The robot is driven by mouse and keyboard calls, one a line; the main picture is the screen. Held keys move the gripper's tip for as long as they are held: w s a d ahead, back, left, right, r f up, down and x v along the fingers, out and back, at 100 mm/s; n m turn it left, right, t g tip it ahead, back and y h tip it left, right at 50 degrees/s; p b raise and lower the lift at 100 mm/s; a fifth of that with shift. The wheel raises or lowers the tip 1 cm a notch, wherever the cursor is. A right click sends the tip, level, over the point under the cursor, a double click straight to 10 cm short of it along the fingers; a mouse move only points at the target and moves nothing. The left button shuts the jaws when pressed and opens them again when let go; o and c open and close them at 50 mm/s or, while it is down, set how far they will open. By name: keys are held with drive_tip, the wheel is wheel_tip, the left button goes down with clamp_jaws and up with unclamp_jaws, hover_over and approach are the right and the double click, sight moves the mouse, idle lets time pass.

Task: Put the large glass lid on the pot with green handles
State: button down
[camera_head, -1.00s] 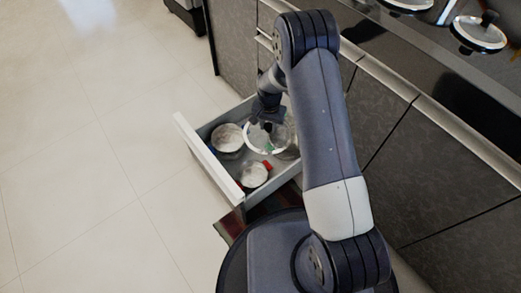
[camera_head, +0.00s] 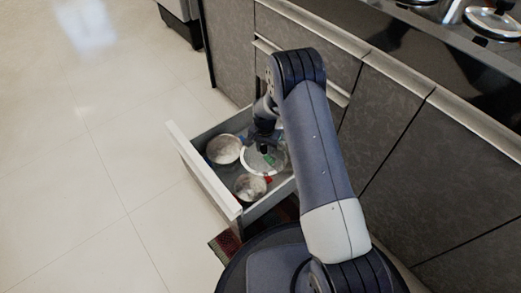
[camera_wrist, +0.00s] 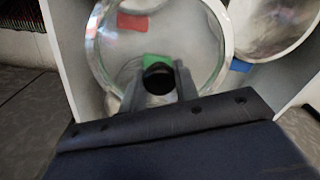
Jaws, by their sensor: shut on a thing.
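My gripper (camera_head: 264,147) is shut on the black knob (camera_wrist: 158,78) of the large glass lid (camera_head: 254,169). The lid (camera_wrist: 98,55) is clear with a pale rim. It is in or just above the open drawer, over the pot with green handles. A green handle (camera_wrist: 152,60) shows through the glass beside the knob, and also in the head view (camera_head: 269,159). The lid and my arm cover most of this pot. I cannot tell whether the lid touches its rim.
The open drawer (camera_head: 200,172) also holds a pot with blue handles (camera_head: 224,150) at the left and a smaller pot with red handles (camera_head: 250,187) in front. Both stand close to the lid. Another glass lid (camera_head: 494,23) lies on the counter. The floor left of the drawer is clear.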

drive_tip(key=w+d+f+b, duration=0.2)
drive_tip(key=w+d, duration=0.6)
drive_tip(key=d, duration=0.3)
drive_tip(key=shift+f, duration=0.4)
idle(0.7)
drive_tip(key=shift+a+f, duration=0.1)
drive_tip(key=shift+f, duration=0.15)
idle(1.1)
drive_tip(key=c, duration=1)
unclamp_jaws()
drive_tip(key=shift+s, duration=0.1)
